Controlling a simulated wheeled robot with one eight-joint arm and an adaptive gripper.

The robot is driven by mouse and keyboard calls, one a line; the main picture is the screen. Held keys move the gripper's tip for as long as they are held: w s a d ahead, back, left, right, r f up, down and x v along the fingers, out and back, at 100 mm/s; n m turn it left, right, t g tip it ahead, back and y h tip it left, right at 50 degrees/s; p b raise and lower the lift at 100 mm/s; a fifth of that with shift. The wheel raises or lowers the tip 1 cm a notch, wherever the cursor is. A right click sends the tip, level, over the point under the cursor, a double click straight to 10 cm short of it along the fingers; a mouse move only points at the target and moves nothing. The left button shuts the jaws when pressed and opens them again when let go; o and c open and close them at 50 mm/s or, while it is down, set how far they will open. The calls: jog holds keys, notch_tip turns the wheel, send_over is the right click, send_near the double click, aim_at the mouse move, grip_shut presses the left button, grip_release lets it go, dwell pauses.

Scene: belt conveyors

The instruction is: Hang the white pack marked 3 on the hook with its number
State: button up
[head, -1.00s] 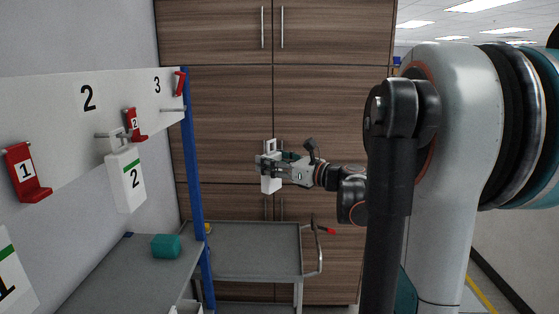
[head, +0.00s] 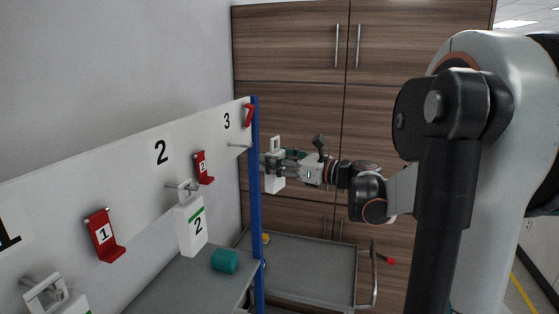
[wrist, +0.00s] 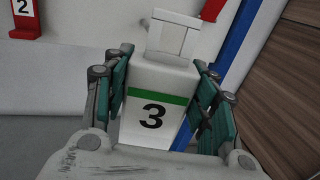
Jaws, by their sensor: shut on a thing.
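The white pack marked 3 (wrist: 158,88), with a green stripe and a loop handle on top, is between my gripper's (wrist: 162,98) teal finger pads in the wrist view. In the head view my gripper (head: 280,168) is shut on the pack (head: 274,184) and holds it upright in the air, to the right of the blue post. The metal hook (head: 238,146) under the number 3 sticks out from the white board, left of the pack and apart from it in the picture.
The white board (head: 140,185) ends at a blue post (head: 256,200). A pack marked 2 (head: 191,230) hangs on hook 2, and another pack hangs at lower left. Red numbered tags (head: 104,236) stick out beside the hooks. Below are a teal block (head: 225,260) and a grey cart (head: 310,280).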

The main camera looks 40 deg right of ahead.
jog(key=shift+w+a+f+b, duration=0.2)
jog(key=shift+w+a+f, duration=0.15)
jog(key=shift+w+a, duration=0.75)
jog(key=shift+w+a+f+b, duration=0.15)
jog(key=shift+w+a+f, duration=0.15)
jog(key=shift+w+a, duration=0.85)
jog(key=shift+w+a+f+b, duration=0.3)
jog(key=shift+w+a, duration=0.35)
jog(key=shift+w, duration=0.9)
jog(key=o, duration=1.2)
